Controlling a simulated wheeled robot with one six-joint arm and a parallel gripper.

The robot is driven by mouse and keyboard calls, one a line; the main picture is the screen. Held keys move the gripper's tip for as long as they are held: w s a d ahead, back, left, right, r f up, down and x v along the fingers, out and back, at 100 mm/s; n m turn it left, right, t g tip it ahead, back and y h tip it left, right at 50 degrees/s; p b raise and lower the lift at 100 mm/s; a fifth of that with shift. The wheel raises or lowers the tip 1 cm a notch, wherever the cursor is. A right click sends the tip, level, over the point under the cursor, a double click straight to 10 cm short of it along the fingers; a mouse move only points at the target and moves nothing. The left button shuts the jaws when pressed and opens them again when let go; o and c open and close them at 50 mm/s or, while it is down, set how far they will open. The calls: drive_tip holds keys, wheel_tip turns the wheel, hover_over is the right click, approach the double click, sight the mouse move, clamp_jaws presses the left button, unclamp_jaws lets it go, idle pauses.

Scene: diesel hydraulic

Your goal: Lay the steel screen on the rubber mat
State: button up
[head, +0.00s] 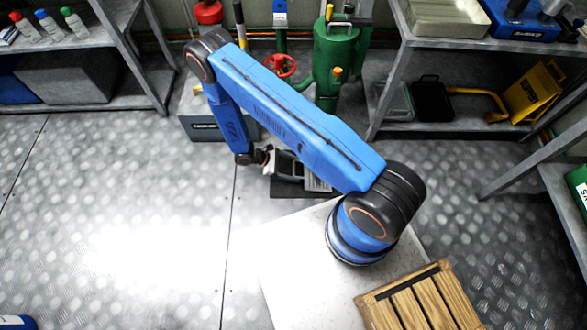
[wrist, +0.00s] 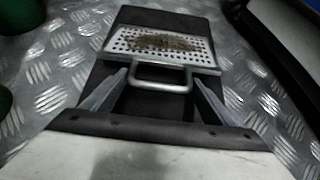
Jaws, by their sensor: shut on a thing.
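The steel screen (wrist: 160,45) is a perforated metal plate with a wire handle (wrist: 160,87) and a brown, dirty patch on its holes. My gripper (wrist: 160,88) is shut on it, with one finger at each side of the handle. In the head view my gripper (head: 290,165) is low near the floor, partly behind my blue arm, and a light grey slotted piece of the screen (head: 318,183) shows beside it. The black rubber mat (head: 287,190) lies on the floor below and also shows beyond the screen in the wrist view (wrist: 165,19). Whether the screen touches the mat is unclear.
A green tank (head: 335,55) with a red valve wheel (head: 281,65) stands behind. Metal shelves (head: 130,103) flank it left and right. A grey box (head: 200,125) stands left of my gripper. A wooden crate (head: 425,300) is in front. Floor at left is clear.

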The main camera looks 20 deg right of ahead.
drive_tip(key=shift+f, duration=0.25)
idle(0.4)
drive_tip(key=o, duration=1.7)
drive_tip(key=shift+o, duration=0.2)
drive_tip(key=v, duration=1.7)
drive_tip(key=shift+r, duration=0.2)
drive_tip(key=shift+w+a, duration=0.1)
